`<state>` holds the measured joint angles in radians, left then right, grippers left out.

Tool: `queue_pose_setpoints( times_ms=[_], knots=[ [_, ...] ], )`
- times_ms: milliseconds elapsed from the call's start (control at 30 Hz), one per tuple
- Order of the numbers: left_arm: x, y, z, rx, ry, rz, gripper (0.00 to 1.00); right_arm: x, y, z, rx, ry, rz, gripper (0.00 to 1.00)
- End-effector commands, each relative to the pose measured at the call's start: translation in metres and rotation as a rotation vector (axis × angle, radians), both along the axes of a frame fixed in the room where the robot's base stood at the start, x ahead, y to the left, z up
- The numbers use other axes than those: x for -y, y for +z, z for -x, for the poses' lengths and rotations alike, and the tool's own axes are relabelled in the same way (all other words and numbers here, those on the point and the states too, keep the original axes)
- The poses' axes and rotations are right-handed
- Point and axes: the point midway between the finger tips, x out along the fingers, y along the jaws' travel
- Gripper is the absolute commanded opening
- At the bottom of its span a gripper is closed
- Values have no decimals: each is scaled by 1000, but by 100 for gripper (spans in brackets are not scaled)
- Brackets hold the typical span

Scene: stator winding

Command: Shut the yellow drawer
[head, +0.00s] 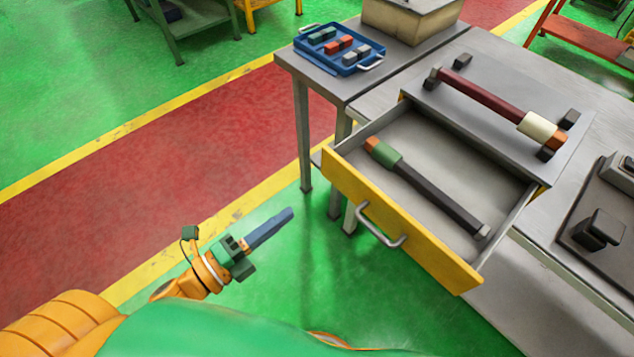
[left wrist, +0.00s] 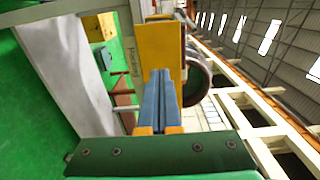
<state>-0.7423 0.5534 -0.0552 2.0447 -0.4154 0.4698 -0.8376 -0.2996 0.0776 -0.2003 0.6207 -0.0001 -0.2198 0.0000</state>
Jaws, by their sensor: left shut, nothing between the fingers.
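The yellow drawer (head: 400,222) is pulled open from the grey workbench, with its yellow front and grey metal handle (head: 380,227) facing my side. Inside it lies a dark bar with a green and orange end (head: 430,187). My left gripper (head: 288,213) is shut and empty, its blue fingers together. It is left of the drawer front and handle, apart from them. In the left wrist view the shut blue fingers (left wrist: 164,100) point toward a yellow panel (left wrist: 160,48); I cannot tell for certain whether it is the drawer front. My right gripper is not in view.
A dark red bar with a cream and orange end (head: 495,103) rests on supports on the workbench (head: 480,62) behind the drawer. A blue tray (head: 345,68) with several small blocks and a box (head: 410,20) stand on the side table. The green floor left of the drawer is clear.

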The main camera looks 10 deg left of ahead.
Motion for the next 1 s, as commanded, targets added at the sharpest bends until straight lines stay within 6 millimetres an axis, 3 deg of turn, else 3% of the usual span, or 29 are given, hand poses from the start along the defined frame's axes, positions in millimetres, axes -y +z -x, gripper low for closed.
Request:
queue_pose_setpoints(
  times_ms=[300,500,1000],
  knots=[
    [41,4,-58,1,4,3,0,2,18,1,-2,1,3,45],
    [59,2,-84,-1,4,3,0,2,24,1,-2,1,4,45],
    [66,0,-92,-4,4,3,0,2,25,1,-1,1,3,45]
  ],
)
